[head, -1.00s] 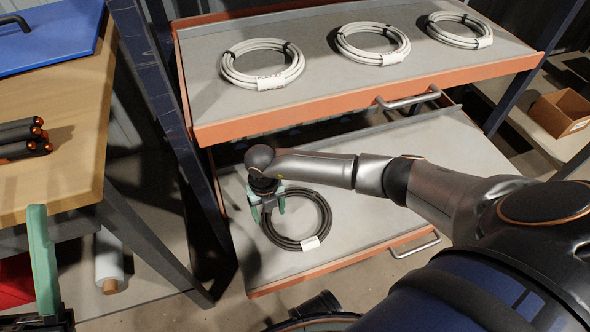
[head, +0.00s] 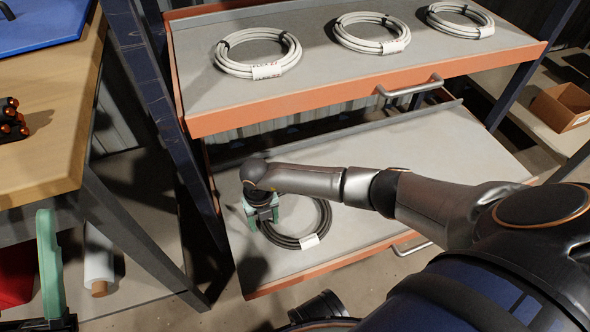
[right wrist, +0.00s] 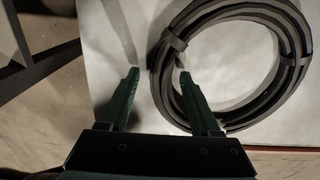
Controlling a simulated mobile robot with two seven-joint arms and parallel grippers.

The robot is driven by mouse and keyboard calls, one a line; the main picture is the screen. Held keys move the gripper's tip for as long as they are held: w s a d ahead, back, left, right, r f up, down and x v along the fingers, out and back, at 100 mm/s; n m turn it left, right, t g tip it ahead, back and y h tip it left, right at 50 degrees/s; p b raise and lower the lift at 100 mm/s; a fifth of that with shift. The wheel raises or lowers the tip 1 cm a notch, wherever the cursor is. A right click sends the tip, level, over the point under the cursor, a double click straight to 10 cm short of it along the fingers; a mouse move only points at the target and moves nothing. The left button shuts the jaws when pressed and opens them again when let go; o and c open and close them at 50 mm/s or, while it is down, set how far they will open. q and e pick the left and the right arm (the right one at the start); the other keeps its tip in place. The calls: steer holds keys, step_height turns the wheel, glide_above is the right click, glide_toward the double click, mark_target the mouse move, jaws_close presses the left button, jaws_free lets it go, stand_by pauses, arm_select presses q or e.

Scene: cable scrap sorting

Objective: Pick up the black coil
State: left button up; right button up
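The black coil (head: 324,213) lies flat on the lower pulled-out grey shelf, with a white tag at its front edge. It also shows in the right wrist view (right wrist: 293,75), with a tie band on its left side. My right gripper (head: 263,222) is over the coil's left side. In the right wrist view its two green fingers (right wrist: 159,73) are apart, one outside the ring and one overlapping its inner edge. Their height above the shelf is hard to tell. My left gripper shows only as a green finger (head: 50,265) at the lower left, away from the coil.
The upper shelf (head: 330,88) holds three white coils and overhangs the back of the lower shelf (head: 440,150). A dark blue post (head: 165,110) stands left of the shelves. A wooden table (head: 50,150) is at the left. A cardboard box (head: 562,107) sits at the right.

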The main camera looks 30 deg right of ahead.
jaws_close()
stand_by(1.1)
